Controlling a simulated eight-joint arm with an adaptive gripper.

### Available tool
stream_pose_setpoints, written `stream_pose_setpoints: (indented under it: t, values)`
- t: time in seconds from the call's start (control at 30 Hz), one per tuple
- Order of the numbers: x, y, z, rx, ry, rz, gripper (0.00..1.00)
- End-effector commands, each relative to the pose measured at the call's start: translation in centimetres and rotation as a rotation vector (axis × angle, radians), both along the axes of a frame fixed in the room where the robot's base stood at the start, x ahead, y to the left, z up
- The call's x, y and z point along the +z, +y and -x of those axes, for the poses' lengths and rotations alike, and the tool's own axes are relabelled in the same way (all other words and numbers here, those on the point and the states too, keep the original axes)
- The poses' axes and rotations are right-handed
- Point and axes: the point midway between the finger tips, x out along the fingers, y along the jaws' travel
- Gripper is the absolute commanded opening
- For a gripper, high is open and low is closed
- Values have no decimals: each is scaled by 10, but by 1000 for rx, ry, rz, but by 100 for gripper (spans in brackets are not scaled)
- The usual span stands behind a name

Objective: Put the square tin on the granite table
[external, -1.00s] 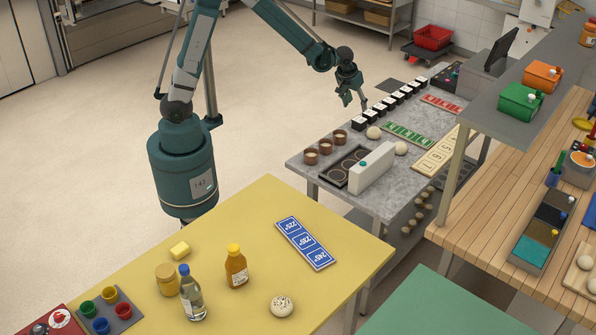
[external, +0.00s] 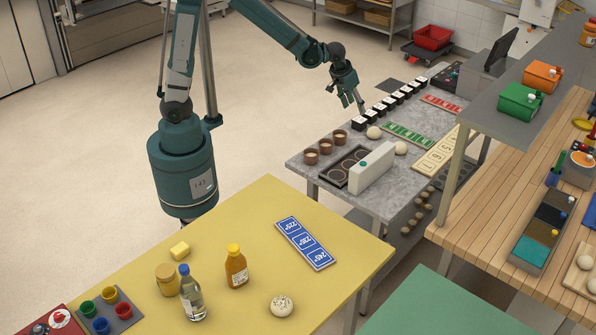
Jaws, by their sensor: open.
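The granite table (external: 399,205) is the grey stone-topped table in the middle of the external view. My gripper (external: 353,106) is open, fingers pointing down, at the table's far left edge, near the row of small black blocks (external: 382,108). I see nothing between its fingers, but they are small in this view. I cannot make out a square tin for certain anywhere. A dark tray with round hollows (external: 334,178) lies at the table's near left, beside a white box (external: 372,168).
Brown cups (external: 325,146), dough balls (external: 401,148) and a green strip (external: 407,135) also crowd the granite table. A yellow table (external: 225,215) with bottles stands in front. A shelf (external: 500,100) overhangs the wooden counter at right.

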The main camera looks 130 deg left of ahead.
Motion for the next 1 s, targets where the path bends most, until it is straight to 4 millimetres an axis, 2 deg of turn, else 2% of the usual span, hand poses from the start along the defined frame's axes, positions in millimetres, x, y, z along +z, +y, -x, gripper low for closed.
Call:
stream_pose_setpoints:
  t: [0.03,0.2,0.47,0.7,1.0]
  values:
    - [8,-17,-8,-33,-3,-2,51]
    - [32,-70,-28,-141,-11,-12,51]
    - [63,-151,-49,-304,-26,-26,51]
    - [87,-225,-56,-452,-40,-41,51]
    - [108,-314,-52,-634,-59,-61,51]
